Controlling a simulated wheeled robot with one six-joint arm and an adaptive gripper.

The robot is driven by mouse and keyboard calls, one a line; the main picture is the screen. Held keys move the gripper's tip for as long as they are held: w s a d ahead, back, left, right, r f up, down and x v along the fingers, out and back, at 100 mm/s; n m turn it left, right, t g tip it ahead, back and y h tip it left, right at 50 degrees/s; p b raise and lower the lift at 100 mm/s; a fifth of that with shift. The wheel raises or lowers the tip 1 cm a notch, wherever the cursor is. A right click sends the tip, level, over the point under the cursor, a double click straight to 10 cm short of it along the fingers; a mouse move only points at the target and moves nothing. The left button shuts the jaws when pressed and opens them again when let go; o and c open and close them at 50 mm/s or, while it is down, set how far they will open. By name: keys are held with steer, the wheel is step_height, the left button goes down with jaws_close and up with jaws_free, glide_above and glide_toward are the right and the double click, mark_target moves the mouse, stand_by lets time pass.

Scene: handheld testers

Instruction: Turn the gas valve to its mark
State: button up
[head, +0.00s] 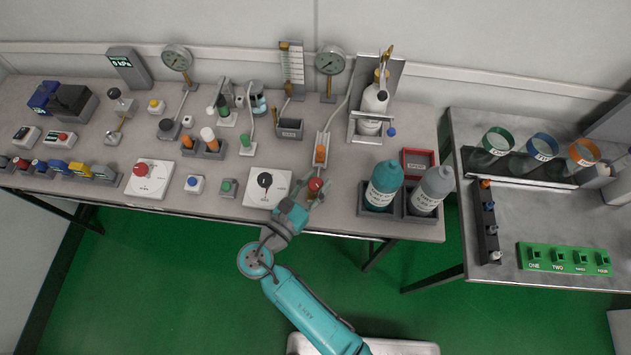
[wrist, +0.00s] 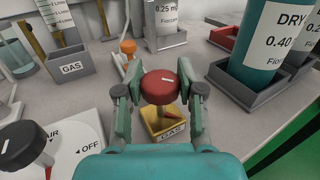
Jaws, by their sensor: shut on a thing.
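The gas valve has a round red knob (wrist: 160,87) with a short white line on top, above a yellow, square-edged base (wrist: 155,128) labelled GAS. In the wrist view the white line points to the right and slightly up. In the head view the red knob (head: 315,184) is near the bench's front edge. My gripper (head: 311,191) is at the knob, its fingers on both sides of it and shut on it.
A white plate with a black AIR knob (wrist: 22,146) and an OFF label is close on the left. A teal bottle (head: 384,184) and a grey bottle (head: 432,190) stand in holders on the right. A GAS holder (wrist: 65,58) and an orange-topped part (wrist: 128,47) are behind.

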mark_target(311, 189)
steer(key=o, duration=1.2)
steer(key=shift+c, duration=0.2)
steer(key=shift+v, duration=3.7)
